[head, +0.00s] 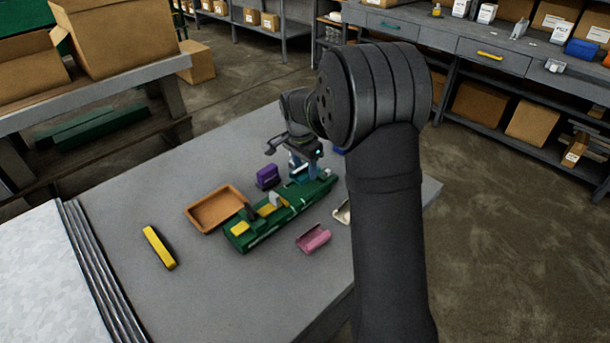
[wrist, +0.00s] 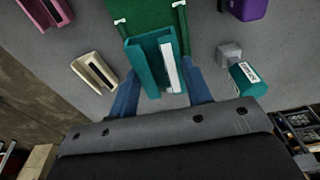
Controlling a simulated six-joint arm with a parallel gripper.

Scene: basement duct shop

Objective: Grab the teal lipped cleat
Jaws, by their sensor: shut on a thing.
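The teal lipped cleat (wrist: 147,68) is a channel-shaped piece with a raised lip and a white strip along one side. In the wrist view it lies between the two blue fingers of my gripper (wrist: 160,92), which is shut on it. The cleat overlaps the near end of the green board (wrist: 150,14) there; I cannot tell whether it touches the board. In the head view my gripper (head: 301,168) points down at the far end of the green board (head: 285,217), and the cleat is mostly hidden by the fingers.
Near my gripper are a purple block (head: 267,176), a cream channel (wrist: 97,72), a grey block (wrist: 230,54) and a labelled teal-green block (wrist: 247,81). A pink channel (head: 313,238), an orange tray (head: 190,212) and a yellow bar (head: 159,247) lie on the grey table (head: 220,285), whose front left is clear.

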